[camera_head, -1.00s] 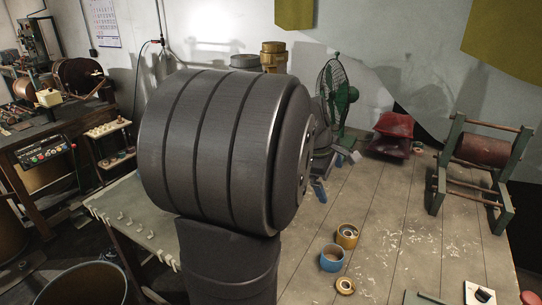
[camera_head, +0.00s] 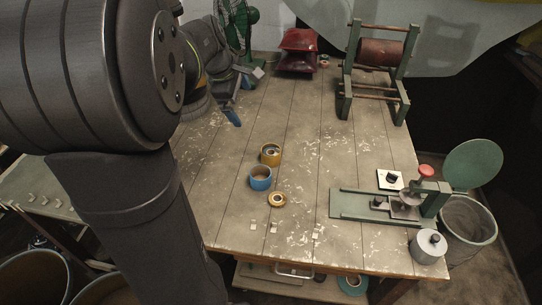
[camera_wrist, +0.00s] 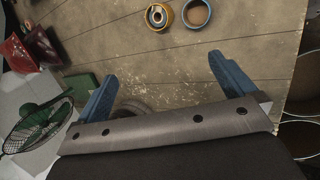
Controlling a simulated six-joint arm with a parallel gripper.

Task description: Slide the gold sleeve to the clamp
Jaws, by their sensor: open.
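The gold sleeve appears to be the short gold ring (camera_head: 270,154) on the table, standing on end just behind a blue ring (camera_head: 260,178). In the wrist view the gold ring (camera_wrist: 158,17) and blue ring (camera_wrist: 197,14) lie side by side at the top edge. A green-based fixture with a red knob (camera_head: 427,172), seemingly the clamp, stands at the table's right front. My gripper (camera_head: 246,95) is at the far left of the table, behind the rings and apart from them. In the wrist view my gripper's blue fingers (camera_wrist: 163,68) are spread and empty.
A smaller gold roll (camera_head: 277,199) lies in front of the blue ring. A winding frame (camera_head: 378,60), red cushions (camera_head: 297,50) and a green fan (camera_head: 236,25) stand at the back. A grey lidded cylinder (camera_head: 428,246) stands at the right front corner.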

